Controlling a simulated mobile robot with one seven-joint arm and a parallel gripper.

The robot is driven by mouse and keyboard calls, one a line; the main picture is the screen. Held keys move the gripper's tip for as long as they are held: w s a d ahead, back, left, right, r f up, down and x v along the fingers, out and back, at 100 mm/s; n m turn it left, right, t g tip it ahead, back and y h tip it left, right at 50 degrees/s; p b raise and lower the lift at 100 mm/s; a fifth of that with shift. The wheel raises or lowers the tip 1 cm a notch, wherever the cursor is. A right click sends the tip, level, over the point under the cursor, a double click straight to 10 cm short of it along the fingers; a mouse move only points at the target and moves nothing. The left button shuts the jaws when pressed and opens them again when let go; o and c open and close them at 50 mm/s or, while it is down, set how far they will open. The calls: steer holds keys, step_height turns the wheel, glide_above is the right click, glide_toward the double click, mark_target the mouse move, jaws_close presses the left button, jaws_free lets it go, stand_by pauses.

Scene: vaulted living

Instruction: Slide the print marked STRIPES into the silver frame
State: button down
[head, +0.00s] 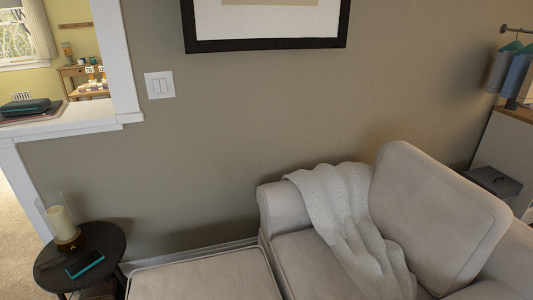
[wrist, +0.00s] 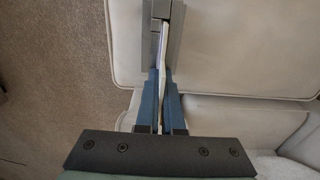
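In the wrist view my gripper (wrist: 162,70) points away over the pale seat, its fingers close together. A thin, pale, flat print (wrist: 163,50) shows edge-on between the fingers, and they are shut on it. Its face is turned away, so I cannot read a STRIPES mark. The head view shows neither my gripper nor the print. I cannot make out a silver frame in either view.
A cream armchair (head: 438,215) with a white throw (head: 345,215) and a matching ottoman (head: 205,278) stand by the wall. A dark round side table (head: 105,240) holds a candle in glass (head: 62,222) and a teal-edged device (head: 85,265). A black-framed picture (head: 265,44) hangs above.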

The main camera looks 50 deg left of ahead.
steer(key=shift+s+d+f, duration=0.15)
steer(key=shift+s+f, duration=0.05)
steer(key=shift+f, duration=0.3)
steer(key=shift+s+d+f, duration=0.1)
steer(key=shift+s+f, duration=0.1)
steer(key=shift+f, duration=0.25)
steer(key=c, duration=1)
jaws_free()
steer(key=r+p, duration=0.1)
steer(key=r, duration=0.4)
steer(key=r+p, duration=0.1)
steer(key=r, duration=0.4)
steer(key=r+p, duration=0.1)
steer(key=r, duration=0.4)
steer(key=shift+w+a, duration=0.2)
steer(key=shift+w, duration=0.15)
